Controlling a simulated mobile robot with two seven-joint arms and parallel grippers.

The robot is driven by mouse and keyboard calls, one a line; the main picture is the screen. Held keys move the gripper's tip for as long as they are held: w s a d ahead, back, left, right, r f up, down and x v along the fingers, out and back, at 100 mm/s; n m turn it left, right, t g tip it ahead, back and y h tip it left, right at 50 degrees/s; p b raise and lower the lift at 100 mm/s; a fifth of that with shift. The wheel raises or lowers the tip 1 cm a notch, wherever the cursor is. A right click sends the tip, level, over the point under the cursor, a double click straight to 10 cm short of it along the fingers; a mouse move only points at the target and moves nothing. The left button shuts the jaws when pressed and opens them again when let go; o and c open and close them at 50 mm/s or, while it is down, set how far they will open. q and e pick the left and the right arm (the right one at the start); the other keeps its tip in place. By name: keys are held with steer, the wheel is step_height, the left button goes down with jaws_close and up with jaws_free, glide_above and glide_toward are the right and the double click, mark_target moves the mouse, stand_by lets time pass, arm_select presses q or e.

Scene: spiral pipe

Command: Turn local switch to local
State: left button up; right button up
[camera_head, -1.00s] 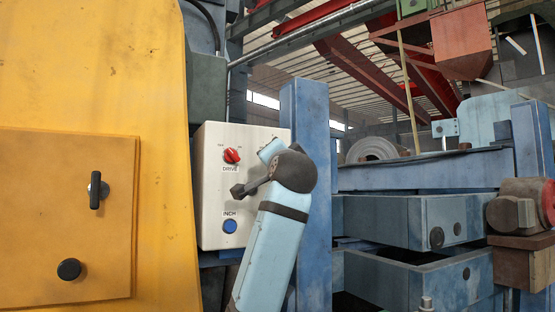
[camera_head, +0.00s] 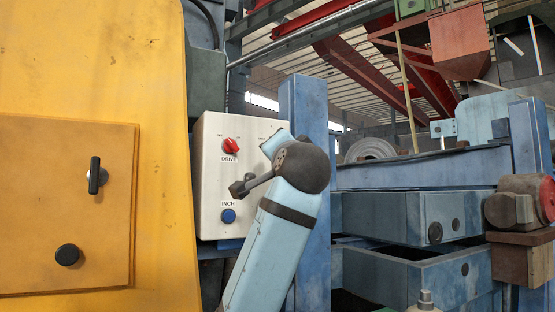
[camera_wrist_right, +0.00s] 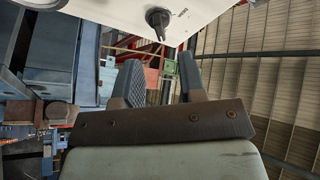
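A white control box (camera_head: 211,180) stands left of centre in the head view. It has a red DRIVE knob (camera_head: 231,146) and a blue INCH button (camera_head: 228,215). My right arm (camera_head: 275,240) reaches up in front of the box's right side and hides part of it. In the right wrist view a black switch knob (camera_wrist_right: 158,18) sits on the white panel (camera_wrist_right: 110,12); its label is too small to read. My right gripper (camera_wrist_right: 157,82) is open and empty, its fingers pointing toward the panel, apart from the knob. My left gripper is not in view.
A yellow cabinet (camera_head: 160,90) with a black handle (camera_head: 96,175) and black knob (camera_head: 67,254) fills the left. A blue post (camera_head: 305,105) rises behind my arm. Blue machine frames (camera_head: 400,215) stand to the right.

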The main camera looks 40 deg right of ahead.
steer(key=b+v, duration=0.1)
steer(key=v, duration=0.6)
steer(key=shift+w, duration=0.1)
